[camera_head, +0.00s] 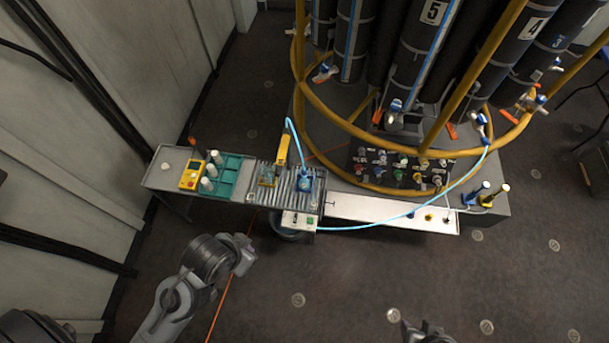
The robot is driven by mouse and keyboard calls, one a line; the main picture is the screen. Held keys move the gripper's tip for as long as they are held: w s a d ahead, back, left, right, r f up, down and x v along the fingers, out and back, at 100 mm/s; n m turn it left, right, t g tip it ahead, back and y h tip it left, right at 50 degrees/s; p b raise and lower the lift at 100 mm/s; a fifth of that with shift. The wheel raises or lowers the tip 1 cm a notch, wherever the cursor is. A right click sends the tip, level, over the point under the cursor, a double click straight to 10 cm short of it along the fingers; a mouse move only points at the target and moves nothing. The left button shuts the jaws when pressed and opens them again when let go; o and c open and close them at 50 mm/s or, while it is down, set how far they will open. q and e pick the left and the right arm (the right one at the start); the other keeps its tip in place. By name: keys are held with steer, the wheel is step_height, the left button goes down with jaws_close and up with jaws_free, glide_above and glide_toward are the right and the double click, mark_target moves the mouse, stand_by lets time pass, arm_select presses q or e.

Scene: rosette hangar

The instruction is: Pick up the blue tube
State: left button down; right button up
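A light-blue tube (424,207) runs in a long curve from the small control box, along the white ledge, up to a blue fitting on the yellow-railed rack at right. A light-blue length (297,137) also arches up from a blue fitting (304,183) on the ribbed metal plate. My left gripper (243,254) is in front of the bench, below and left of the control box, apart from the tube. Its fingers are too small to read. My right gripper (428,332) is cut off by the bottom edge, well below the tube; its opening is unclear.
The bench holds a yellow device (191,175), a teal tray (226,178) with white cylinders, and the ribbed plate (287,205). A yellow rail (330,118) rings tall dark cylinders. Blue and yellow handled tools (487,195) stand at right. The floor in front is open, crossed by an orange cable (222,296).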

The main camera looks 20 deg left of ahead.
arm_select(q)
steer(key=c, duration=1.8)
jaws_free()
steer(key=shift+c, duration=0.2)
steer(key=o, duration=1.1)
steer(key=shift+c, duration=0.2)
